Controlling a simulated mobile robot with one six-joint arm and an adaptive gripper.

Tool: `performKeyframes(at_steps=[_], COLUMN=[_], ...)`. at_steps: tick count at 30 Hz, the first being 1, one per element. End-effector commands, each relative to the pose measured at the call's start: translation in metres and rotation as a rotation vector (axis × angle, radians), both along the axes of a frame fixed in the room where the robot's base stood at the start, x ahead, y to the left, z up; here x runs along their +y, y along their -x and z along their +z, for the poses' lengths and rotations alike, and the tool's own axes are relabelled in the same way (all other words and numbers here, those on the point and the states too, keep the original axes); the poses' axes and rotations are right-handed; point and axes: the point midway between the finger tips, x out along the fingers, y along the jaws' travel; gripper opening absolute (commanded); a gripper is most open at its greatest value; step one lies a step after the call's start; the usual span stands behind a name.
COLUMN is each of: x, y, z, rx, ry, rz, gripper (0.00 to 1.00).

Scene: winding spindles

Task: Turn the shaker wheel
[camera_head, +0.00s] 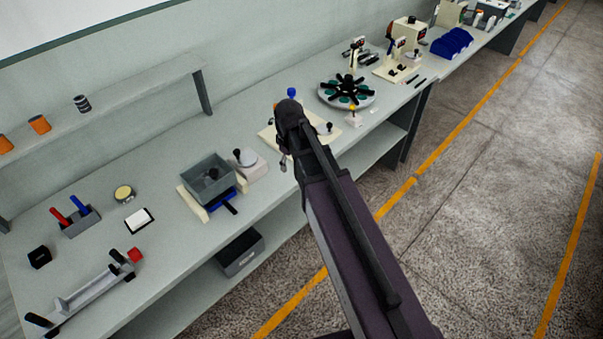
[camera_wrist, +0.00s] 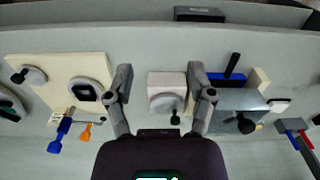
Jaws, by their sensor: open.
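The shaker is a grey open box (camera_head: 208,178) on a cream base with a blue part, on the bench in the head view. To its right is a pale block (camera_head: 256,171) carrying a grey wheel (camera_head: 246,157) with a black knob. The wheel also shows in the wrist view (camera_wrist: 164,103), with its knob toward the lower right. My gripper (camera_wrist: 165,88) is open, with one finger on each side of the wheel in the picture and nothing between them held. The right finger overlaps the grey box in that view. The height above the wheel is unclear.
A cream board (camera_wrist: 62,85) with two round fittings lies left in the wrist view. Blue (camera_wrist: 62,131) and orange handles are near it. In the head view, a turntable (camera_head: 346,92) stands farther back and a toolholder (camera_head: 78,222) stands left. Bench surface is clear in front of the shaker.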

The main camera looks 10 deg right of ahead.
Motion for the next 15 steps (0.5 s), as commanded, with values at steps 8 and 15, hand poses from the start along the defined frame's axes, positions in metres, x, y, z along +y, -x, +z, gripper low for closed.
performKeyframes(at_steps=[8, 15], x=[-0.019, -0.025], y=[0.028, 0.036], z=[-0.008, -0.01], rx=[0.0, 0.0], ry=[0.0, 0.0], rz=[-0.134, -0.184], gripper=[0.7, 0.7])
